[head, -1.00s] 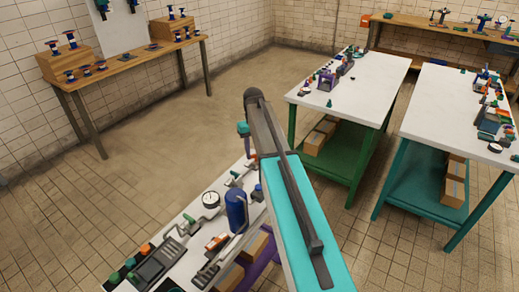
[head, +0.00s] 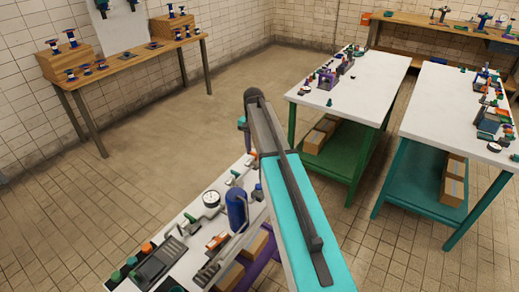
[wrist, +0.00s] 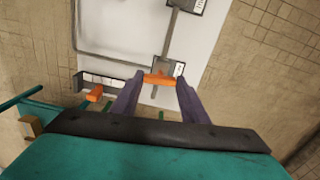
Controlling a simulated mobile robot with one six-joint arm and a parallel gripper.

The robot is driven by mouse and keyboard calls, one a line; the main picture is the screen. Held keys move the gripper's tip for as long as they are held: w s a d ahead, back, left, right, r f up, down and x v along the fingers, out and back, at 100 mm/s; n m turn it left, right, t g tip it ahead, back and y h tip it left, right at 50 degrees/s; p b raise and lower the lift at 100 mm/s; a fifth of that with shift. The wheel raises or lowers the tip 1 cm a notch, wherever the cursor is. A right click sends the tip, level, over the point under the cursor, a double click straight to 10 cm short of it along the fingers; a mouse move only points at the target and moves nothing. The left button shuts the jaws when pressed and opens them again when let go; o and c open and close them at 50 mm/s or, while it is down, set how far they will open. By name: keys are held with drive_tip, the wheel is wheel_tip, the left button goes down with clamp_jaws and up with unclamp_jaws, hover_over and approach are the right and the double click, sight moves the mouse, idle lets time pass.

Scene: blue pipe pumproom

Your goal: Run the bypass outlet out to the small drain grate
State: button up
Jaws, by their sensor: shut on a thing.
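In the wrist view my gripper (wrist: 160,82) has its two dark purple fingers closed on an orange piece (wrist: 159,78). The piece lies over a small dark grey square with a white label (wrist: 180,70) on a pale surface. I cannot tell whether the piece touches that surface, or whether it is the bypass outlet. A second dark square with a label (wrist: 188,5) is at the top edge. I cannot clearly identify the small drain grate. In the head view my arm hides the fingers.
Another orange part (wrist: 95,93) sits by a pale strip (wrist: 110,80) to the left. Dark lines run across the pale surface. In the head view a crowded bench with a blue cylinder (head: 237,207) stands below my arm. Tiled floor (head: 170,120) is open behind it.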

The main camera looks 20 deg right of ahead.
drive_tip(key=shift+s+m, duration=0.1)
drive_tip(key=shift+m, duration=0.5)
drive_tip(key=o, duration=1.1)
drive_tip(key=shift+s+r, duration=0.1)
drive_tip(key=shift+r, duration=0.05)
drive_tip(key=shift+c, duration=0.2)
wheel_tip(320, 180, up, 14)
drive_tip(key=b, duration=0.2)
drive_tip(key=shift+f+b, duration=0.25)
drive_tip(key=shift+b, duration=0.15)
